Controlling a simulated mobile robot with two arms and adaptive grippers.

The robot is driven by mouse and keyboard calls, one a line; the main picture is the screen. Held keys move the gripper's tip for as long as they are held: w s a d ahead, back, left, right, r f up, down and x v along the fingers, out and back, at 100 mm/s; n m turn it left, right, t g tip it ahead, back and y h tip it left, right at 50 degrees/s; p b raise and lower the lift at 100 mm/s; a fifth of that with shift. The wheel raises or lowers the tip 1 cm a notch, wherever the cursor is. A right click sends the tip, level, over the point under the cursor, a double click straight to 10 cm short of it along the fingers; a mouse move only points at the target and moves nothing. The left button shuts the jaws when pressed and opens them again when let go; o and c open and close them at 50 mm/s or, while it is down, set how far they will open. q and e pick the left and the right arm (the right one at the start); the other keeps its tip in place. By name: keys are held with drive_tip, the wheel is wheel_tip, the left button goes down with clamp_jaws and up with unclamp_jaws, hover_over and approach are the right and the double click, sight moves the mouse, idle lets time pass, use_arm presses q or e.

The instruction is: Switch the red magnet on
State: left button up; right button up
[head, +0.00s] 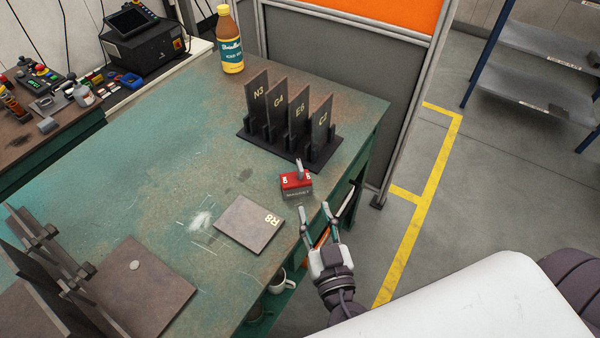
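The red magnet (296,183) is a small block with a red top and a grey lower body. It sits near the right edge of the green worktable (150,150). A small grey lever stands up from its top, between white markings too small to read surely. My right gripper (314,208) is just in front of the magnet, towards the table's right edge. Its two fingers are spread apart with nothing between them, and they point towards the magnet without clearly touching it. My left gripper does not show.
A black rack (262,151) with upright plates marked N3, G4 and others stands behind the magnet. A flat plate marked R8 (249,223) lies left of the gripper. A bottle (229,45) stands at the back. Clamped plates (150,290) occupy the front left. The table's middle is clear.

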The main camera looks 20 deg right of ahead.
sight(302, 172)
drive_tip(key=w+p, duration=0.2)
drive_tip(key=w, duration=0.2)
drive_tip(key=w+d+p, duration=0.1)
drive_tip(key=w, duration=0.3)
drive_tip(key=w+p, duration=0.2)
drive_tip(key=w, duration=0.2)
drive_tip(key=shift+d+r+p, duration=0.2)
drive_tip(key=shift+d+p, duration=0.05)
drive_tip(key=shift+p, duration=0.1)
drive_tip(key=shift+w+f, duration=0.1)
drive_tip(key=shift+w, duration=0.6)
drive_tip(key=shift+d, duration=0.1)
clamp_jaws()
